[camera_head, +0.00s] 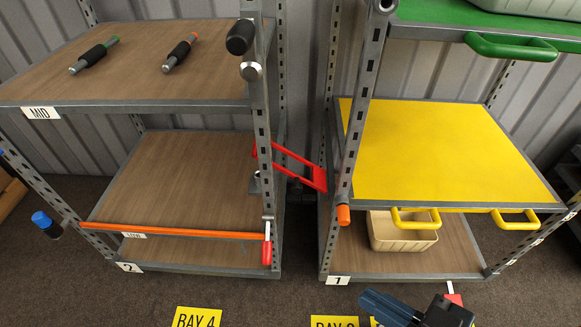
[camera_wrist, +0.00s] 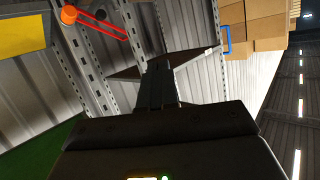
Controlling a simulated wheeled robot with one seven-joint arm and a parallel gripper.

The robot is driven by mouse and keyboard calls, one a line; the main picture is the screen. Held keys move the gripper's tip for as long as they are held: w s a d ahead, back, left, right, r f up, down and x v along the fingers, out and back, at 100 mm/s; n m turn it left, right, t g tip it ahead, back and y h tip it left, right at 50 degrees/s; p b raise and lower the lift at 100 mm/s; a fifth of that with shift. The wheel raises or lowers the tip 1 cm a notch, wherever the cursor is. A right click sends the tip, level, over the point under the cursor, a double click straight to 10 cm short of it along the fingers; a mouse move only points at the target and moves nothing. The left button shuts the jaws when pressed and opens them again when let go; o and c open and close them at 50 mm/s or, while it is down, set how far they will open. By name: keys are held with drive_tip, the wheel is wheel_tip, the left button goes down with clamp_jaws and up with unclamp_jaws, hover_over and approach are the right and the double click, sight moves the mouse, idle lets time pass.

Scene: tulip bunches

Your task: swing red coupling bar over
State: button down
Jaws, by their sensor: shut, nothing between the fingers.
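The red coupling bar (camera_head: 298,160) is a long narrow loop in the gap between the two racks in the head view. It slants from the right rack's post up to the left rack's post; whether it is latched there I cannot tell. In the wrist view the red bar (camera_wrist: 100,24) shows at the upper left, beside an orange knob (camera_wrist: 68,14). My gripper (camera_wrist: 158,66) is shut and empty, apart from the bar. In the head view, dark parts, probably of my arm, show at the bottom right, low in front of the right rack; the fingertips are not clear there.
The left rack (camera_head: 150,268) has an orange bar (camera_head: 170,231) with a red-ended catch across its front. The right rack has a yellow shelf (camera_head: 430,150) with protruding yellow handles (camera_head: 415,218) and a beige bin (camera_head: 400,240) below. Cardboard boxes (camera_wrist: 265,25) show in the wrist view.

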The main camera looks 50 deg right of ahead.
drive_tip(key=w+d+f+m+g+h+p, duration=0.1)
drive_tip(key=w+d+f+m+p, duration=0.1)
drive_tip(key=w+d, duration=0.5)
drive_tip(key=w+d+f+m+g+h+p, duration=0.1)
drive_tip(key=w+d+f+m, duration=0.4)
drive_tip(key=w, duration=1)
drive_tip(key=w+d+f+m+g+h+p, duration=0.1)
drive_tip(key=w+d+f+m+g+p, duration=0.1)
drive_tip(key=w+d, duration=0.6)
drive_tip(key=w+f+m+p, duration=0.1)
drive_tip(key=w+f+m, duration=0.1)
drive_tip(key=w, duration=0.1)
drive_tip(key=shift+d+m+p, duration=0.3)
drive_tip(key=shift+d, duration=0.05)
drive_tip(key=shift+w+f, duration=0.1)
drive_tip(key=shift+f, duration=0.05)
